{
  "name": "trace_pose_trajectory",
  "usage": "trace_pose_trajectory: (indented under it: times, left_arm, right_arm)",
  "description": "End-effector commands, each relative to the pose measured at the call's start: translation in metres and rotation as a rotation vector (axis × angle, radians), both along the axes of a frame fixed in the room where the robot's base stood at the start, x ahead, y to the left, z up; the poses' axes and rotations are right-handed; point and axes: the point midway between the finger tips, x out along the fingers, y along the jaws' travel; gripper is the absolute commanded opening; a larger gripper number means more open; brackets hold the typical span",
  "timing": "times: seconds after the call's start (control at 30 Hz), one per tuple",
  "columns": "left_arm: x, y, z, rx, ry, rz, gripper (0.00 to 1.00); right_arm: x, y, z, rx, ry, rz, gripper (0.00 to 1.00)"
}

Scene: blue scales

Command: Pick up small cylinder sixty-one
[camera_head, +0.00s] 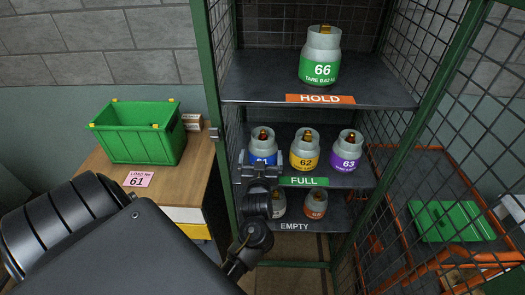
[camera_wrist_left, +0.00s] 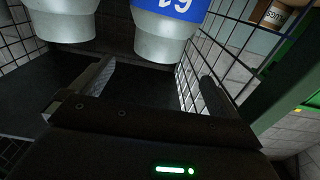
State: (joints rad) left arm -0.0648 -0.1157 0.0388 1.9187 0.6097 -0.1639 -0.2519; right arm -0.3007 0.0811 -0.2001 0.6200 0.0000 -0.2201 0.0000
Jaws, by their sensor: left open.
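Cylinder 61 (camera_head: 263,145), small and grey with a blue label, stands upright at the left end of the FULL shelf. My left gripper (camera_head: 259,168) is in front of it and hides its lower part. In the left wrist view the same cylinder (camera_wrist_left: 163,42) appears upside down, with its blue label cut off by the top edge. The open fingers of the left gripper (camera_wrist_left: 155,85) point towards it, and nothing is held between them. I cannot tell whether a finger touches it. My right gripper is not in view.
Cylinder 62 (camera_head: 304,151), yellow, and cylinder 63 (camera_head: 346,151), purple, stand to the right. Cylinder 66 (camera_head: 321,62) stands on the HOLD shelf above. Two cylinders stand on the EMPTY shelf below. Green cage posts and mesh flank the shelves. A green crate (camera_head: 137,132) sits on the left table.

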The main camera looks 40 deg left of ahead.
Motion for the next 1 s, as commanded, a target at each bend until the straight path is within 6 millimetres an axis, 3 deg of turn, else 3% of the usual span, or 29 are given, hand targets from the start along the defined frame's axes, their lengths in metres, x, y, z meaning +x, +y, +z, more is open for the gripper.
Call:
trace_pose_trajectory:
  times: [0.2,0.47,0.7,1.0]
  left_arm:
    - [0.027,0.020,0.002,0.001,0.001,0.000,1.00]
    - [0.034,0.026,0.001,-0.001,0.000,-0.001,1.00]
    - [0.059,0.043,0.006,0.001,0.002,-0.001,1.00]
    - [0.075,0.055,0.001,-0.001,0.000,-0.002,1.00]
  right_arm:
    - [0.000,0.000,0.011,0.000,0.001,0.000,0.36]
    - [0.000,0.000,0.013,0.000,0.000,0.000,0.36]
    - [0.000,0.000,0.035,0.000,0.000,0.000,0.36]
    - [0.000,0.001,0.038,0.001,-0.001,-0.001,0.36]
